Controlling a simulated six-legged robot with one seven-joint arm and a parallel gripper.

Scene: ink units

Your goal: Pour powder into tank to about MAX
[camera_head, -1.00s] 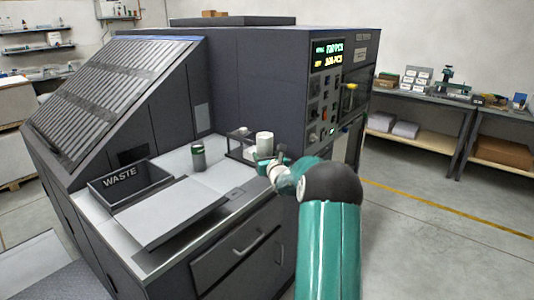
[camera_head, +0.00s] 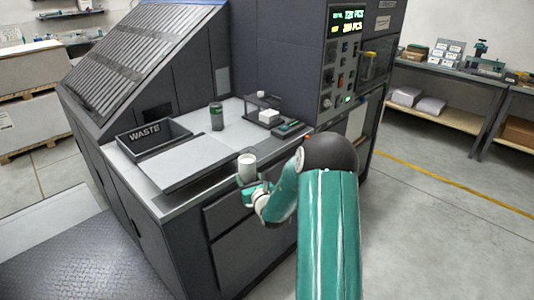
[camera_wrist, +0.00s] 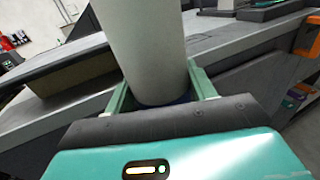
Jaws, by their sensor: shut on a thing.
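My gripper (camera_head: 257,193) is shut on a pale, upright cylindrical container (camera_head: 247,167), held near the front edge of the machine's worktop. In the wrist view the container (camera_wrist: 148,45) stands large between the two green fingers (camera_wrist: 160,98), with a dark blue band at its base. Its contents cannot be seen. I cannot make out a tank or a MAX mark for certain. A dark canister with a green band (camera_head: 216,117) stands upright on the worktop, apart from my gripper.
A black WASTE bin (camera_head: 154,137) and a light grey flat panel (camera_head: 188,169) lie on the worktop's left. A small dark rack (camera_head: 262,101), a white block (camera_head: 269,117) and a dark green-edged tray (camera_head: 291,129) sit at the back right. A lit display (camera_head: 346,21) is on the machine.

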